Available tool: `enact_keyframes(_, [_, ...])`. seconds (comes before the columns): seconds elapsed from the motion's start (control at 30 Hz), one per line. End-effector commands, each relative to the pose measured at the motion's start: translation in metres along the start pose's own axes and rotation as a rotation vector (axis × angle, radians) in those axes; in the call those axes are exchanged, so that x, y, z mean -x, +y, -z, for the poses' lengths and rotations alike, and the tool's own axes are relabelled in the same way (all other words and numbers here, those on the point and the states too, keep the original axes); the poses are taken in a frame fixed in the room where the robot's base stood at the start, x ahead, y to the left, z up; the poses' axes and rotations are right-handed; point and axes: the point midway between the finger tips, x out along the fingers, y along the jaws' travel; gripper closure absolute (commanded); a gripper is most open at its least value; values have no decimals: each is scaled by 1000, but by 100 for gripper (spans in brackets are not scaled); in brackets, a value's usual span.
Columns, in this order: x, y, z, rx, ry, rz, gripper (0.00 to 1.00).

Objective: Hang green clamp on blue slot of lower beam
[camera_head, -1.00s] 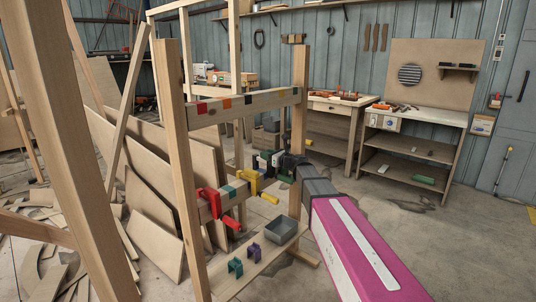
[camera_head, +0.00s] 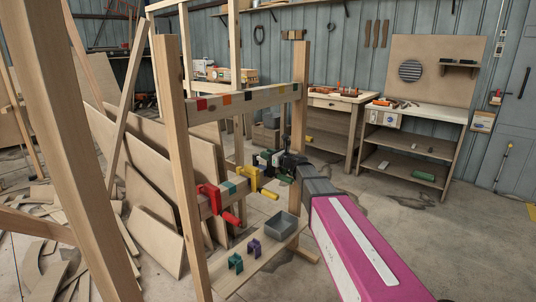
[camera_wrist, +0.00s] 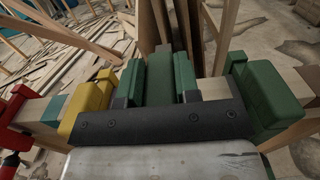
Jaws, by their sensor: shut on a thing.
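My gripper (camera_wrist: 157,97) is shut on a green clamp (camera_wrist: 160,75), which sits between its dark fingers at the lower beam (camera_wrist: 215,90). In the head view my gripper (camera_head: 284,162) is at the right part of the lower beam (camera_head: 228,200). The held clamp is mostly hidden there, so I cannot tell whether it touches the beam. A yellow clamp (camera_wrist: 95,100) hangs on the beam just left of my gripper. Another dark green clamp shape (camera_wrist: 265,95) is close on the right. I cannot make out a blue slot; a teal patch (camera_wrist: 55,108) shows left of the yellow clamp.
A red clamp (camera_head: 209,200) hangs at the beam's left. An upper beam (camera_head: 245,97) and wooden posts (camera_head: 176,130) frame the space.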

Motion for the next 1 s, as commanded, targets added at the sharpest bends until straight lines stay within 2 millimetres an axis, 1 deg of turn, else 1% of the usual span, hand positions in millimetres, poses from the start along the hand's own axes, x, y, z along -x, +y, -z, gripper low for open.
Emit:
enact_keyframes(0.5, [0, 0, 16, 0, -1, 0, 100])
enact_keyframes(1.0, [0, 0, 18, 0, -1, 0, 100])
